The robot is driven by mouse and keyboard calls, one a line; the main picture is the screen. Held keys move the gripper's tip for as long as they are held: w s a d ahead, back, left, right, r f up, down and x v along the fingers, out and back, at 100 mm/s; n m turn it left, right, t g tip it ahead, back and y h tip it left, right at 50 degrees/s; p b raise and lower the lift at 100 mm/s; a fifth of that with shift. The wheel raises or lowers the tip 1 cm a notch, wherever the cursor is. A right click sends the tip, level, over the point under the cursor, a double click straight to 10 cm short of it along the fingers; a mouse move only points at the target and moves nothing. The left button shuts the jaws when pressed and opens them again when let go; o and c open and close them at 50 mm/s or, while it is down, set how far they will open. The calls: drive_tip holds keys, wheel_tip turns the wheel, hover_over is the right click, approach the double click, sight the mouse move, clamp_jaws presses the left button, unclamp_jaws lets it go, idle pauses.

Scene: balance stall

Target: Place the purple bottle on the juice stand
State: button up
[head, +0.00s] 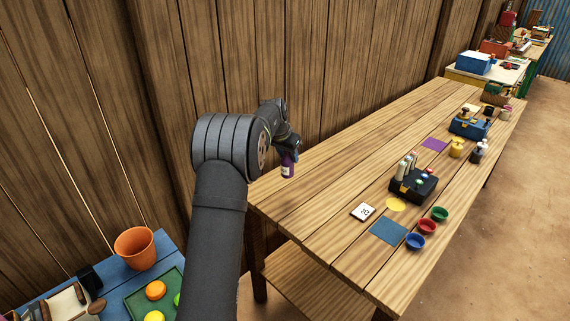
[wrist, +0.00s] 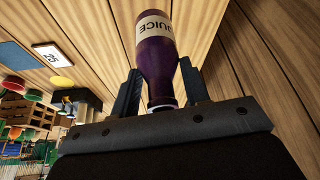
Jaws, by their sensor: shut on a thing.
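The purple bottle (head: 288,166) hangs below my gripper (head: 291,150) in the head view, over the near left end of the long wooden table (head: 320,165). In the wrist view the bottle (wrist: 157,60) has a pale label reading JUICE and sits between the two fingers of my gripper (wrist: 158,82), which are shut on its neck end. In the head view the bottle looks upright, apart from the tabletop; its exact height is hard to tell. No stand is plainly marked as the juice stand; the table carries a flat purple square (head: 435,144).
A black caddy with bottles (head: 413,187), a card reading 25 (head: 363,211), a yellow disc (head: 396,204), a blue square (head: 388,231) and several coloured bowls (head: 427,227) occupy the table's near half. The table's left strip is bare, beside a plank wall (head: 330,60).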

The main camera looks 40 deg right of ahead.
drive_tip(key=shift+w+a+f, duration=0.3)
drive_tip(key=shift+w+f, duration=1.2)
drive_tip(key=shift+w+a+f, duration=0.35)
drive_tip(key=shift+w+f, duration=1.1)
drive_tip(key=shift+f, duration=0.05)
drive_tip(key=shift+w+a+f, duration=0.3)
drive_tip(key=shift+w+f, duration=1.2)
drive_tip(key=shift+f, duration=0.2)
drive_tip(key=o, duration=1.1)
drive_tip(key=shift+o, duration=0.2)
